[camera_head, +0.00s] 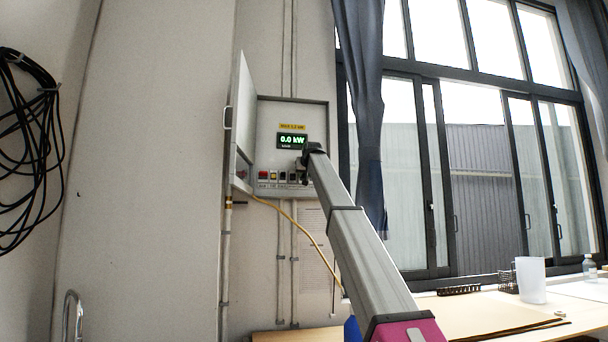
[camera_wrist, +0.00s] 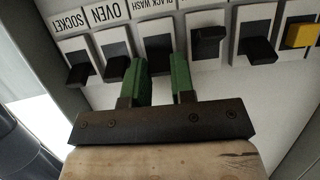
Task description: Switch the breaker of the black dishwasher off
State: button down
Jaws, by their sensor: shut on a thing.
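The breaker panel (camera_head: 265,120) is an open grey wall box with a row of breakers along its lower part. In the wrist view, the breaker under the label reading "…LACK WASH" (camera_wrist: 155,45) has a dark lever. My gripper (camera_wrist: 161,63) has its two green fingers on either side of this lever, shut on it. The fingers and the gripper body hide part of the lever, so its exact position is hard to tell. In the camera_head view, my gripper (camera_head: 303,167) is at the right part of the row and covers some breakers.
The oven breaker (camera_wrist: 115,67) and the socket breaker (camera_wrist: 78,73) sit left of the fingers; another black lever (camera_wrist: 207,40) and a yellow one (camera_wrist: 299,36) are right. The display (camera_head: 291,141) reads 0.0 kW. The panel door (camera_head: 244,110) stands open at left.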

jog(key=t, duration=0.1)
jog(key=f+t, duration=0.1)
jog(key=t+y, duration=0.1)
jog(key=t, duration=0.1)
jog(key=shift+s+f, duration=0.3)
jog(key=shift+f, duration=0.1)
jog(key=t, duration=0.1)
jog(key=f+t+y, duration=0.1)
jog(key=t, duration=0.3)
jog(key=shift+w+f+y, duration=0.25)
jog(key=shift+y, duration=0.05)
jog(key=shift+w+f+t, duration=0.1)
jog(key=shift+f+t, duration=0.05)
jog(key=shift+t, duration=0.45)
jog(key=shift+f, duration=0.15)
jog(key=c, duration=1)
grip_release()
jog(key=shift+o, duration=0.2)
send_near(303, 177)
jog(key=s+f, duration=0.1)
jog(key=s+d+f, duration=0.1)
jog(key=f, duration=0.1)
jog(key=shift+s, duration=0.4)
